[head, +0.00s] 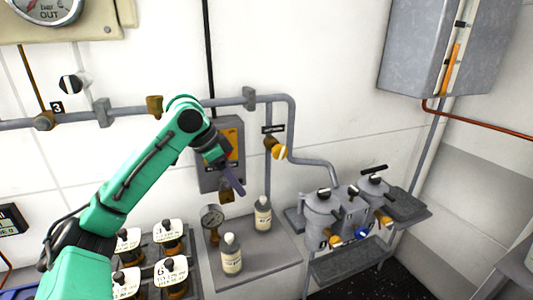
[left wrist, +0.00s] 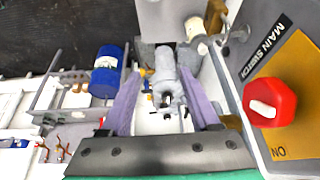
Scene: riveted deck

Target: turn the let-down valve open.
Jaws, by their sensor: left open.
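A small brass valve with a yellow-and-white round knob (head: 279,152) sits on the wall pipe in the head view, below a dark label too small to read. I cannot tell for sure that it is the let-down valve. My left gripper (head: 236,186) is in front of the grey switch box, left of and lower than that knob, and apart from it. In the left wrist view, its two purple fingers (left wrist: 160,80) are spread and empty, with a grey cylindrical fitting visible beyond them. My right gripper is in neither view.
The grey switch box (head: 206,172) has a red knob (left wrist: 269,102) marked MAIN SWITCH. Grey canisters (head: 320,215) stand to the right. A round black-and-white knob (head: 70,84) is at the left.

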